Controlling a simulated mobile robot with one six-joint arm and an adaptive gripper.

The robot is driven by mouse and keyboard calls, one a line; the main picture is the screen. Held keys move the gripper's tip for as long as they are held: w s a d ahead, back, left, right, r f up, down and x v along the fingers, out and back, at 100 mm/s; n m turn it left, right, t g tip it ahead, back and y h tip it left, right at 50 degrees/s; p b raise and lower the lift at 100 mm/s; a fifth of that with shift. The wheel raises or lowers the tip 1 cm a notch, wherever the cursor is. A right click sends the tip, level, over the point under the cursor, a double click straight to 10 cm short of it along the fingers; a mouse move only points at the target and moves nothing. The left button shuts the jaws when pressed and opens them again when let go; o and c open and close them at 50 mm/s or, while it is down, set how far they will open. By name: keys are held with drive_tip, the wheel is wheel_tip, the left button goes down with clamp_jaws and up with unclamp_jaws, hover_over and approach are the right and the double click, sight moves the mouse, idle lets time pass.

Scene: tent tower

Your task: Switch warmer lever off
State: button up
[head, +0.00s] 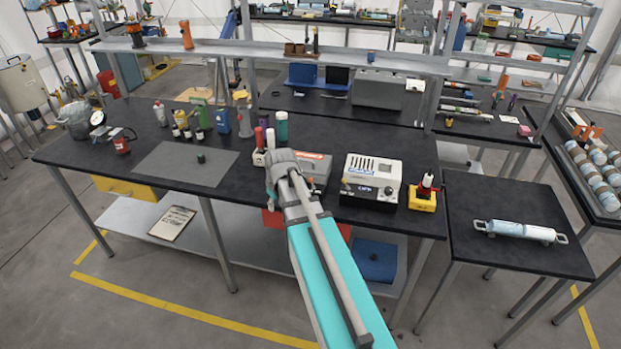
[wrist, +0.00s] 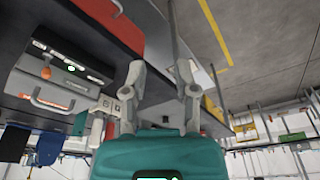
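A white box-shaped device (head: 372,172) with a dark lower front and a small lit display stands on the black bench in the head view. A grey box with an orange label (head: 314,165) stands to its left, partly behind my gripper. I cannot tell which one is the warmer. My gripper (head: 281,170) is above the bench's front edge, left of both boxes. In the wrist view my gripper (wrist: 162,78) is open, with nothing between its fingers. A device with a green display, an orange knob and a bar-like handle (wrist: 60,106) shows at left there, apart from the fingers.
The black bench (head: 100,152) holds several bottles left of my gripper and a yellow-based item (head: 423,195) at right. A red bin (head: 338,229) sits under the bench. A side table (head: 500,250) carries a pale cylinder. The grey mat (head: 175,160) is mostly clear.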

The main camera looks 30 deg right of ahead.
drive_tip(key=w+d+r+n+t, duration=0.15)
drive_tip(key=w+d, duration=0.35)
drive_tip(key=d, duration=0.5)
drive_tip(key=p, duration=0.2)
approach(311, 179)
wheel_tip(311, 179, up, 3)
drive_tip(key=s, duration=0.2)
drive_tip(key=shift+a+f+n+t+h, duration=0.2)
drive_tip(key=shift+a+n+t+h, duration=0.15)
drive_tip(key=shift+t+h, duration=0.1)
drive_tip(key=shift+w+f+b, duration=0.1)
drive_tip(key=shift+f+b, duration=0.05)
drive_tip(key=shift+b, duration=0.2)
drive_tip(key=b+x, duration=1.2)
drive_tip(key=x, duration=0.1)
drive_tip(key=shift+w+f, duration=0.15)
drive_tip(key=shift+f, duration=0.05)
clamp_jaws()
